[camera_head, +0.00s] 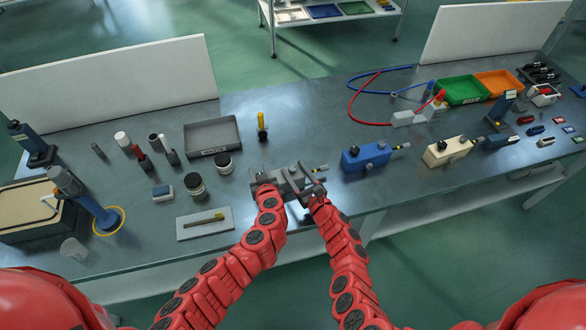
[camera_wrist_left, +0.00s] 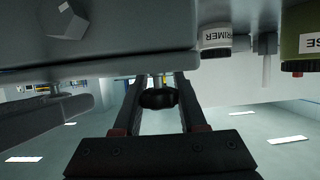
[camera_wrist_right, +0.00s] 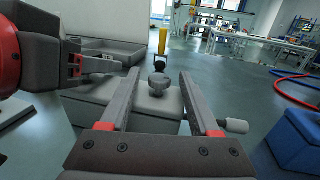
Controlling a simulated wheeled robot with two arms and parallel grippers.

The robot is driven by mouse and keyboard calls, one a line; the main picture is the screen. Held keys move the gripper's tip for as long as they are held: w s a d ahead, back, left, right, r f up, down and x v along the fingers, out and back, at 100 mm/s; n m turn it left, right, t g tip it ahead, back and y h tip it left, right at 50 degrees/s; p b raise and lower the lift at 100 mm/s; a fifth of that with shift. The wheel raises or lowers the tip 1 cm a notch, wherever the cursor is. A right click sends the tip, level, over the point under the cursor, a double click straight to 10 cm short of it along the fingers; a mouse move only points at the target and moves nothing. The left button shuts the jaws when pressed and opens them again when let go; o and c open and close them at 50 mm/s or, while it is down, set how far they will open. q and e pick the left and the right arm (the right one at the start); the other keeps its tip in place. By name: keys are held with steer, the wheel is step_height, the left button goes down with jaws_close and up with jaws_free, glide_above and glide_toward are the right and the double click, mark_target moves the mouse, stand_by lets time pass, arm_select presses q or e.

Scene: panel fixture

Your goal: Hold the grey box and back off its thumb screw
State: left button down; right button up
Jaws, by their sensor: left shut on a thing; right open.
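The grey box (camera_head: 290,184) sits near the bench's front edge, right of centre of the parts there.
A blue box (camera_head: 368,158) and a cream box (camera_head: 450,150) stand to the right. A grey tray (camera_head: 212,134), jars (camera_head: 195,186) and a white mat with a brush-like tool (camera_head: 204,224) lie to the left. A yellow-topped tool (camera_head: 262,123) stands behind the grey box.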

steer(key=shift+w+a+f, duration=0.1)
steer(key=shift+w+a, duration=0.3)
steer(key=shift+w, duration=0.15)
steer(key=shift+c, duration=0.3)
jaws_close()
